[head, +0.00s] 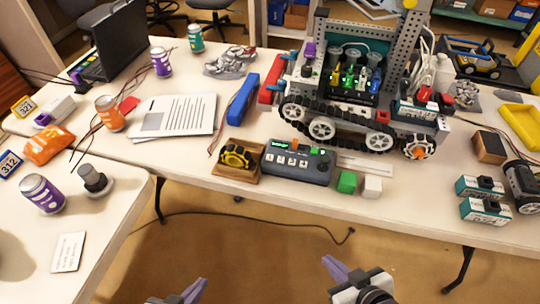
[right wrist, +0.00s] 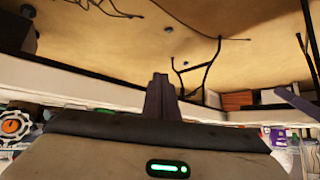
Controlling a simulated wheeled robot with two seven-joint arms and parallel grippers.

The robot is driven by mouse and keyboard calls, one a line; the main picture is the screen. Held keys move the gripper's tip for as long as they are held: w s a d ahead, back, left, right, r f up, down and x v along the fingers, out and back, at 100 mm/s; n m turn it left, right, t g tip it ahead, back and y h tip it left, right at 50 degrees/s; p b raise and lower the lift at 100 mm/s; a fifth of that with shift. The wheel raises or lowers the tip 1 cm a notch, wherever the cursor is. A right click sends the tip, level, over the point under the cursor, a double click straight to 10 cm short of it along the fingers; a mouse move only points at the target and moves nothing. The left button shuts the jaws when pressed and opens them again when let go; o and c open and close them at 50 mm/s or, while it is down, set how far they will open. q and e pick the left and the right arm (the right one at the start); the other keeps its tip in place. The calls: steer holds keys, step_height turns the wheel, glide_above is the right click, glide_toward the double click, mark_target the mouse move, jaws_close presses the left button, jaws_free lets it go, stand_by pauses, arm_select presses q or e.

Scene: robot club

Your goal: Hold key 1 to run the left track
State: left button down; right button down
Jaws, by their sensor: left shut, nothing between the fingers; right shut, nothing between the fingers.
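The dark grey control box (head: 298,168) sits near the front edge of the far table, with a green lit display and a row of small pale keys on its face. The key labels are too small to read surely. The tracked robot (head: 322,130) with black treads and a tall metal frame stands just behind it. My left gripper (head: 194,289) is at the bottom of the head view, below and in front of the table, shut and empty. My right gripper (head: 334,267) is shut and empty, also short of the table edge; its purple fingers (right wrist: 158,97) show in the right wrist view.
A small yellow-and-black wheel on a wooden block (head: 238,160) stands left of the box. A side table (head: 110,215) with cans stands at left. Open floor lies between the grippers and the table.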

steer(key=w+a+r+n+y, duration=0.35)
steer(key=w+r+n, duration=0.55)
steer(key=r, duration=0.4)
step_height(320, 180, up, 8)
steer(key=d+n+g, duration=0.1)
steer(key=n+g, duration=0.2)
steer(key=n, duration=0.4)
steer(key=shift+d+g+y, duration=0.2)
steer(key=shift+g+y, duration=0.15)
steer(key=shift+g, duration=0.05)
steer(key=shift+f, duration=0.1)
